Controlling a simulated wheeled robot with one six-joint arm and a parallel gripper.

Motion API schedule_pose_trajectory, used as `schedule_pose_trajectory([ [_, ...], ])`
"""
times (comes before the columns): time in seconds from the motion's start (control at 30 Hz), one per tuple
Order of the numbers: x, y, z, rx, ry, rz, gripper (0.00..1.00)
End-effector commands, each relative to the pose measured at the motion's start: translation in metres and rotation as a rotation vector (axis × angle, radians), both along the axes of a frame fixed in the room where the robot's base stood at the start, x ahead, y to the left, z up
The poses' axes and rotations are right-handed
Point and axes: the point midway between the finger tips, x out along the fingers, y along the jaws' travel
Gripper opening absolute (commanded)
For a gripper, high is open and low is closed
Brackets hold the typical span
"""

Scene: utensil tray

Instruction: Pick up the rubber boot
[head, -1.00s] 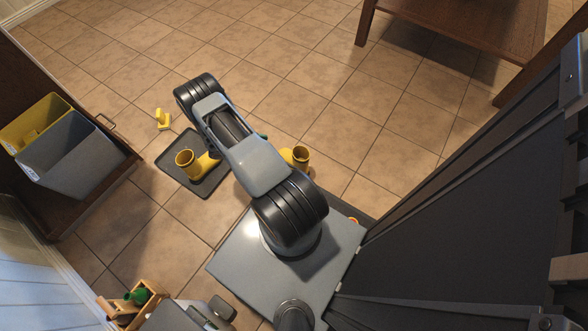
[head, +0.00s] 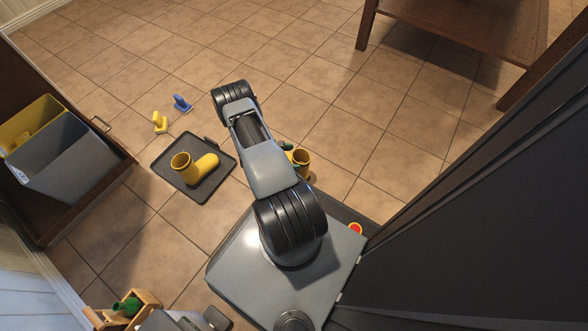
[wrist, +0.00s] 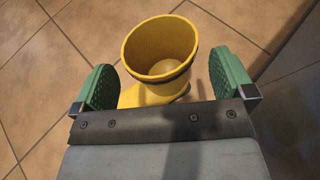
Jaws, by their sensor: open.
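A yellow rubber boot (wrist: 162,52) with a dark band below its rim stands on the tiled floor in the wrist view, its open top facing the camera. My gripper (wrist: 160,85) is open, with one green finger pad on each side of the boot and visible space beside it. In the head view this boot (head: 303,159) shows just right of my arm, partly hidden by it. A second yellow boot (head: 196,166) is on the dark tray (head: 205,193) to the left. Most of my gripper (head: 290,160) is hidden behind my arm in the head view.
A yellow object (head: 160,122) and a blue object (head: 182,103) lie on the floor beyond the tray. A grey bin (head: 62,160) is at the left, a wooden table (head: 465,30) at the upper right. Tiled floor between is clear.

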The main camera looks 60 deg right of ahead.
Motion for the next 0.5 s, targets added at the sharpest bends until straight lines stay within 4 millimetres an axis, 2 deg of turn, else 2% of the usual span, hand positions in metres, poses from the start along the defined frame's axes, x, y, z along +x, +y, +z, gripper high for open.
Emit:
schedule_pose_trajectory([
  [0.03,-0.006,-0.005,-0.006,0.000,0.001,-0.004,1.00],
  [0.2,-0.018,-0.020,-0.013,-0.001,0.000,-0.004,1.00],
  [0.5,-0.023,-0.025,-0.014,0.000,0.000,0.000,1.00],
])
